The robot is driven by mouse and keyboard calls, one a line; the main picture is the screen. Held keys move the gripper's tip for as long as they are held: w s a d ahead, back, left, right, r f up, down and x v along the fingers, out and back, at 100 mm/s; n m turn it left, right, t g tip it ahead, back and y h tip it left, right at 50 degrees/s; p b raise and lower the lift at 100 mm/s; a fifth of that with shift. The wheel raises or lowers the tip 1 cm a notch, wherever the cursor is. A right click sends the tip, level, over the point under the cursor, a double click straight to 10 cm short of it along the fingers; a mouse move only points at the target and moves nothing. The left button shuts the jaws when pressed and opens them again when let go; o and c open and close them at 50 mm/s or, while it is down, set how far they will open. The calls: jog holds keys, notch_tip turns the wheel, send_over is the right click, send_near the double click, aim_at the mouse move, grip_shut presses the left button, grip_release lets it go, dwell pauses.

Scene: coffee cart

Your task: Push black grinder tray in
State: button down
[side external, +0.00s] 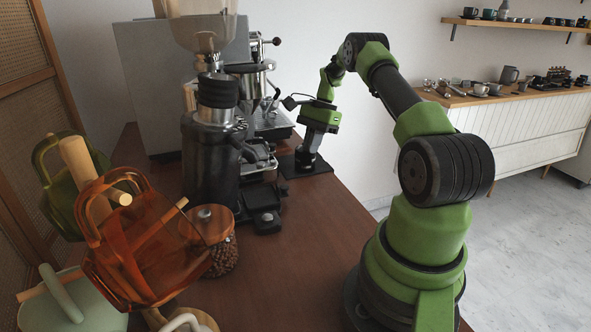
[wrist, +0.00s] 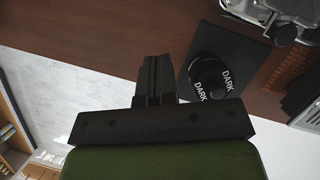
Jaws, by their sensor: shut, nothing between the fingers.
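The black grinder tray (side external: 262,197) shows in the side view at the foot of the dark grinder (side external: 210,155), sticking out to the right over the wooden counter. A small round grey piece sits at its near end. My gripper (side external: 307,155) is farther back and to the right, above the black mat, well apart from the tray. In the wrist view my gripper (wrist: 157,62) has its black fingers together with nothing between them. A black round object marked DARK (wrist: 210,77) stands on the mat beside the fingers. I cannot make out the grinder tray in the wrist view.
The black mat (side external: 318,167) lies beside the espresso machine (side external: 272,125). A lidded jar of beans (side external: 220,258) and an orange pitcher (side external: 135,250) stand in front of the grinder. The counter (side external: 300,235) right of the tray is clear.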

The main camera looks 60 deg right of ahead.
aim_at(283, 185)
jog(key=x, duration=0.6)
jog(key=shift+a, duration=0.1)
jog(key=a, duration=0.1)
jog(key=w+a, duration=0.1)
jog(key=shift+a+f, duration=0.2)
jog(key=shift+a, duration=0.2)
jog(key=shift+w+a, duration=0.2)
jog(key=shift+a, duration=0.3)
jog(key=shift+w+a, duration=0.7)
jog(key=shift+a, duration=0.3)
